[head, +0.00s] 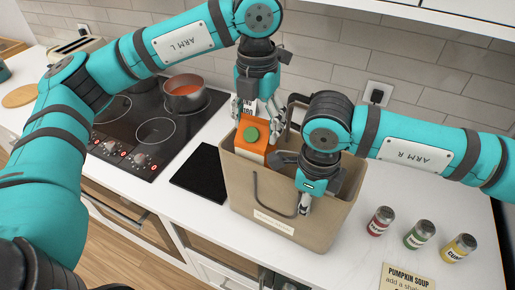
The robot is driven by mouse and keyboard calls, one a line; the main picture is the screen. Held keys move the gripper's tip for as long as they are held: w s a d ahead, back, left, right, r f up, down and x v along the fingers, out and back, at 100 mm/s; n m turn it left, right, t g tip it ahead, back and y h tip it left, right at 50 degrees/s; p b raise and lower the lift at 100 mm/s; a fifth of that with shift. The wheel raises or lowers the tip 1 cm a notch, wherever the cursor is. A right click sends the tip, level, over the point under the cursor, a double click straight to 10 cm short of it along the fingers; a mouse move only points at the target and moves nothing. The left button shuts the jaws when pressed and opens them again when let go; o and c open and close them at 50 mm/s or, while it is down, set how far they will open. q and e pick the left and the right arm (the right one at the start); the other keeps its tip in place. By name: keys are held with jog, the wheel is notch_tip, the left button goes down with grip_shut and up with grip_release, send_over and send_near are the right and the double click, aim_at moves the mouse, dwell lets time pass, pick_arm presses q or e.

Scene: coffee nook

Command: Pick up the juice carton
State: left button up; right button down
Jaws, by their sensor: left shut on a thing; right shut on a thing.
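The juice carton (251,148) is orange with a green cap and stands partly inside a tan bag (285,222) on the counter, its top above the rim. My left gripper (257,112) comes down from above at the carton's far upper part and is shut on it. The arm and carton partly hide the contact. The carton's lower part is hidden by the bag wall.
A stove (155,132) with a pot of red soup (184,92) is at left. A black mat (203,172) lies beside the bag. Red (380,221), green (419,234) and yellow (458,248) jars stand at right near a recipe card (408,278). A wall outlet (377,94) is behind.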

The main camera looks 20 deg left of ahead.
pick_arm(q)
notch_tip(320, 180, up, 16)
dwell(0.3)
pick_arm(e)
jog(key=c, duration=1.4)
grip_release()
jog(key=shift+r, duration=0.1)
notch_tip(320, 180, up, 12)
jog(key=shift+f, duration=0.1)
jog(key=shift+s, duration=0.1)
